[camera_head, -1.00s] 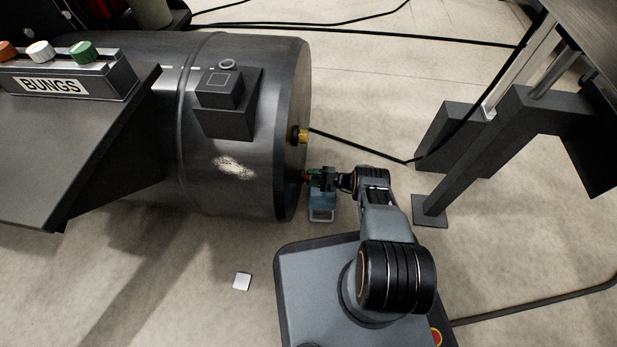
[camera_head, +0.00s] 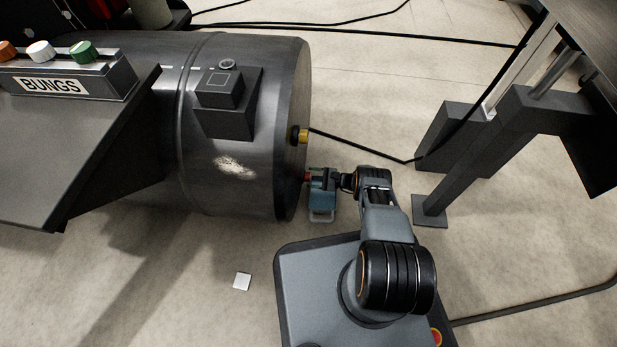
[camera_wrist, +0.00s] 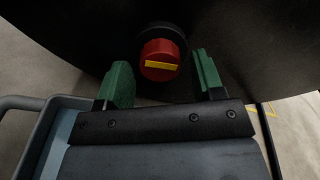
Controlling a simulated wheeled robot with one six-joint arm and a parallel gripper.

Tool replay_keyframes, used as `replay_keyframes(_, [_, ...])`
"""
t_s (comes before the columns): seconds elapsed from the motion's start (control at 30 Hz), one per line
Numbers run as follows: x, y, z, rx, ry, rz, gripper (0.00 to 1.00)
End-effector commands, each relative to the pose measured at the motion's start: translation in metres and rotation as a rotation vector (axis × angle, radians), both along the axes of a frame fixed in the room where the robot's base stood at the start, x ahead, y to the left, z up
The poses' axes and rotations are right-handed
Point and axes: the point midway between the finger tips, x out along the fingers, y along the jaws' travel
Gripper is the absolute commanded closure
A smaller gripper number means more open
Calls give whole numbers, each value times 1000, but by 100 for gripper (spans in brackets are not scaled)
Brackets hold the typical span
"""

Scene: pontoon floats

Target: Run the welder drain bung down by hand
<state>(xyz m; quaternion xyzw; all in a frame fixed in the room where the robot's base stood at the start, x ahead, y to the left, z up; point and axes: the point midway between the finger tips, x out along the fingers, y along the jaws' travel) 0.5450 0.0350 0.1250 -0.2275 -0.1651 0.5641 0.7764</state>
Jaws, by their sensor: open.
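A red bung with a yellow bar across its face (camera_wrist: 162,62) sits in a dark round fitting (camera_wrist: 163,34) on the end of the dark drum in the wrist view. The bar lies nearly level. My gripper (camera_wrist: 158,80) is open, its green fingers on either side of the bung and apart from it. In the head view the bung (camera_head: 307,177) shows as a small red spot low on the drum's end face (camera_head: 292,120), and my gripper (camera_head: 318,178) is right in front of it. How deep the bung sits is not clear.
A yellow fitting (camera_head: 301,136) with a black cable is above the bung. A rack marked BUNGS (camera_head: 66,83) holds orange, white and green bungs at upper left. A dark stand (camera_head: 450,165) is at right.

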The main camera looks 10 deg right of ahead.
Motion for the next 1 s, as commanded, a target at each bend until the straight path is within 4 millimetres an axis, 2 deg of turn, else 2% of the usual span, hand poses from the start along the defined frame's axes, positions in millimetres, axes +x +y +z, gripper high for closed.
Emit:
replay_keyframes(0.3, [-10, -33, 0, 0, -1, -2, 38])
replay_keyframes(0.5, [-15, -47, 0, 0, -2, -2, 38])
replay_keyframes(1.0, [-17, -53, 0, 0, -1, -1, 38])
